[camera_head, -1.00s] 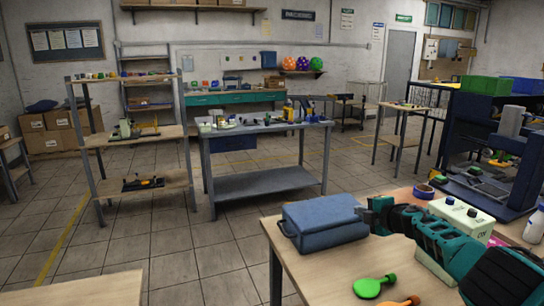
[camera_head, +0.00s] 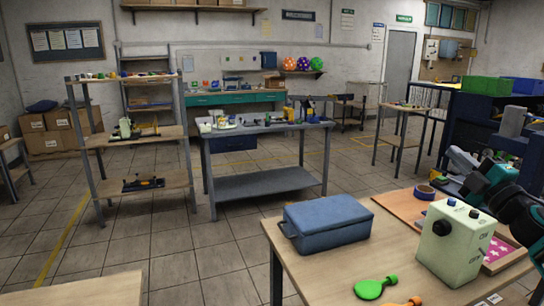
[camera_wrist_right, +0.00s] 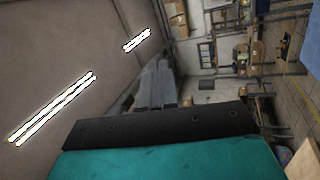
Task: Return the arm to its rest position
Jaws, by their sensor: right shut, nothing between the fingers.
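My right gripper (camera_head: 462,160) is at the right side of the head view, raised above the near table (camera_head: 330,262) and apart from the things on it. Its arm comes in from the right edge. In the right wrist view its grey fingers (camera_wrist_right: 158,84) are together with nothing held, above the teal body of the hand. That view looks past them at the ceiling and the far wall. My left gripper is not in view.
A dark machine (camera_head: 510,145) stands behind at the right. Open floor lies at the left.

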